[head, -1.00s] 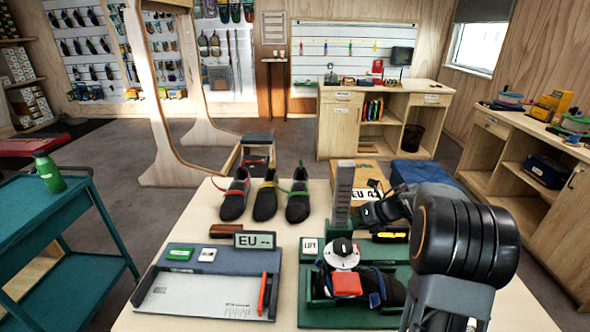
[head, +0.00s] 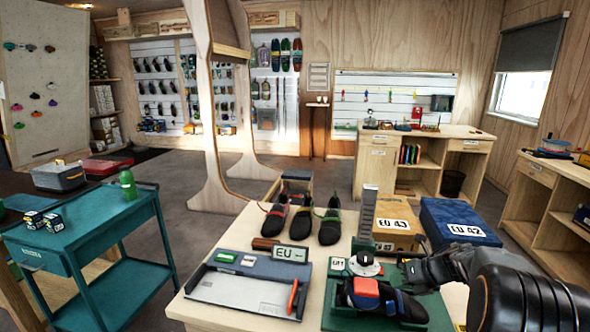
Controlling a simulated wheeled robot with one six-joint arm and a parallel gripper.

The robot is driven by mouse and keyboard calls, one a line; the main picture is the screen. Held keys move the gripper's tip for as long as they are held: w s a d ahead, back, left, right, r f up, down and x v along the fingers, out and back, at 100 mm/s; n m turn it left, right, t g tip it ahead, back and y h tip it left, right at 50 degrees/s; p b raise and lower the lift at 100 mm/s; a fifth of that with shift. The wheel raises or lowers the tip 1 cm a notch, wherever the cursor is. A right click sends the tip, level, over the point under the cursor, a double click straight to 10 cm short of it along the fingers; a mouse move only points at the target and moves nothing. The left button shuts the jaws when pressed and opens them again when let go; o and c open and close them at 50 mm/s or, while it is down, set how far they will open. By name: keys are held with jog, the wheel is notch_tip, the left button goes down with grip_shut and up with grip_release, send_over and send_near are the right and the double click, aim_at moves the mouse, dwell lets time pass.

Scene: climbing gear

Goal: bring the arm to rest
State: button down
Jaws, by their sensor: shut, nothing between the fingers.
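My arm reaches in from the lower right, with a thick black joint near the bottom edge and a grey wrist pointing left. My gripper (head: 408,270) is at its left end, small in the picture, shut and empty. It appears close to the right side of the green fixture (head: 340,318), which holds a dark shoe (head: 402,304) with a red block (head: 366,288) and a white dial (head: 364,267) by it. Whether the gripper touches anything there, I cannot tell.
Three shoes (head: 302,222) stand at the table's back, near a grey upright post (head: 368,212). Boxes marked EU 43 (head: 395,240) and EU 42 (head: 458,222) are behind my wrist. A measuring tray (head: 240,290) lies left; a teal cart (head: 85,235) stands farther left.

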jog(key=w+d+r+m+t+h, duration=0.1)
jog(key=w+d+m+t+h, duration=0.5)
jog(key=m, duration=0.8)
jog(key=s+d+r+m+g+h+p, duration=0.15)
jog(key=s+d+m+h, duration=0.3)
jog(key=m, duration=0.45)
jog(key=s+a+r+m+g+p, duration=0.1)
jog(key=s+a+m+g, duration=0.2)
jog(key=s+a+m, duration=0.35)
jog(key=s+a+m+g+p, duration=0.1)
jog(key=s+a+m+g, duration=0.3)
jog(key=s+m, duration=0.45)
jog(key=s+a+r+y+p, duration=0.1)
jog(key=s+a+r+y, duration=0.2)
jog(key=s+a+r, duration=0.2)
jog(key=s+a, duration=0.3)
jog(key=a, duration=0.4)
jog(key=shift+n+p, duration=0.3)
